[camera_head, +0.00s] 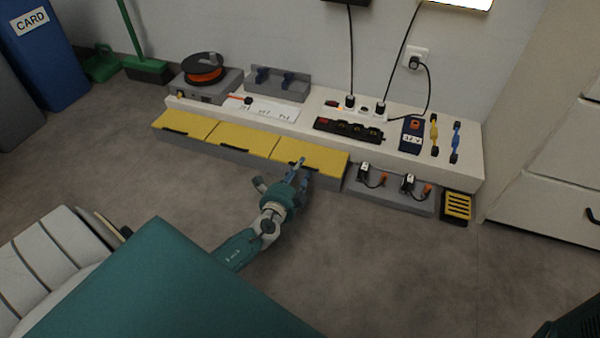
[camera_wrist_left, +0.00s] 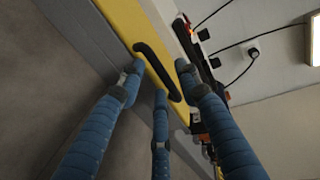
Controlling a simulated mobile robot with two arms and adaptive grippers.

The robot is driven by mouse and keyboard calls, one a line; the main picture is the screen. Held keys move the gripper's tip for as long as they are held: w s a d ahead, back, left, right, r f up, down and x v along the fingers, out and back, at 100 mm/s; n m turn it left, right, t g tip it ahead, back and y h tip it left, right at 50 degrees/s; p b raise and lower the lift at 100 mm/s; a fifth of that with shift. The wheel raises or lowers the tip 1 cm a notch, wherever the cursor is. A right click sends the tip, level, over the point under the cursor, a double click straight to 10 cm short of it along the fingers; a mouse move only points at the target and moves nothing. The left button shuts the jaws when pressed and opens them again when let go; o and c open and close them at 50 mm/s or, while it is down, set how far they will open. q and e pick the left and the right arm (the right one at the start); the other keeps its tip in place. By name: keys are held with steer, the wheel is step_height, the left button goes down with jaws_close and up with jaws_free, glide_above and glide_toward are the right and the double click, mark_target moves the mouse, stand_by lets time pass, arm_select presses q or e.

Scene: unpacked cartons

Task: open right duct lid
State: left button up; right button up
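The right duct lid (camera_head: 322,160) is the rightmost of three yellow lids on a low grey duct along the wall. It lies flat and looks closed. It also shows in the left wrist view (camera_wrist_left: 118,14), with a black bar handle (camera_wrist_left: 157,70) along it. My left gripper (camera_head: 281,174) is at the front edge of this lid. Its blue fingers are spread around the handle in the left wrist view, two tips near its sides and one below. Whether they touch it, I cannot tell. The gripper hides part of the handle in the head view. My right gripper is not in view.
Left of it are the middle lid (camera_head: 242,137) and left lid (camera_head: 186,126), both flat. Right of it, an open duct section (camera_head: 392,196) holds plugs. A white ledge (camera_head: 458,174) behind carries a power strip (camera_head: 349,129) and cables. Grey floor in front is mostly clear.

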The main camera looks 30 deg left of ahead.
arm_select(q)
steer(key=shift+w, duration=0.3)
jaws_close()
